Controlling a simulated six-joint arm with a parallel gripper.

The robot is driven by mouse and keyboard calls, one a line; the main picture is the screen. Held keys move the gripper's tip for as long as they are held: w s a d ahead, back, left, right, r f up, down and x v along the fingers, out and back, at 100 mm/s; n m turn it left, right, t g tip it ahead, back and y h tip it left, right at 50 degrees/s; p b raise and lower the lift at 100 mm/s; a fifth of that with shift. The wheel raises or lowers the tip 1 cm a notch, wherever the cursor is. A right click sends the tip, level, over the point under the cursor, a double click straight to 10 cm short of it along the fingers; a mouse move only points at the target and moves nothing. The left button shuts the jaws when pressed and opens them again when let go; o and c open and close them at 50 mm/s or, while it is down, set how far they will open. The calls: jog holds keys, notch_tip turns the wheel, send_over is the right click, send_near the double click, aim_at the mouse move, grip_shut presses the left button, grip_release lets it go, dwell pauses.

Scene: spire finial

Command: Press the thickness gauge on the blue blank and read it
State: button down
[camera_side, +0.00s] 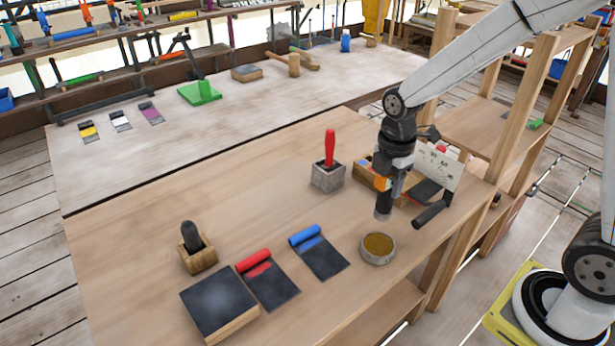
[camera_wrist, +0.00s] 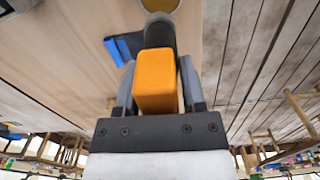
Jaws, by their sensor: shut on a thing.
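My gripper (camera_side: 388,178) is shut on the thickness gauge (camera_wrist: 156,82), which has an orange body and a dark round nose. In the side view the gauge's dark nose (camera_side: 383,207) points down, above the bench and apart from it. The blue blank (camera_side: 318,254), a dark flat sheet with a blue rolled edge, lies on the bench to the left of the gauge. It also shows in the wrist view (camera_wrist: 124,47), left of the gauge and partly hidden. The gauge's reading is not visible.
A round dish with a golden filling (camera_side: 378,248) stands just below the gauge in the picture. A red blank (camera_side: 270,282) and a dark-topped block (camera_side: 218,303) lie left. A grey holder with a red handle (camera_side: 328,174) stands behind. A white card (camera_side: 434,169) stands right.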

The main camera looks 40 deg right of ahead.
jog(key=w+a+f, duration=0.2)
jog(key=w+a, duration=0.1)
jog(key=a, duration=0.2)
jog(key=w+a+f+n, duration=0.1)
jog(key=w+a+f, duration=0.1)
jog(key=a, duration=0.3)
jog(key=shift+w+a+f, duration=0.3)
jog(key=shift+w+a, duration=0.1)
jog(key=shift+w, duration=0.1)
jog(key=shift+f, duration=0.2)
jog(key=shift+f, duration=2.3)
jog(key=shift+f, duration=1.55)
jog(key=shift+r, duration=2.55)
jog(key=shift+f, duration=0.25)
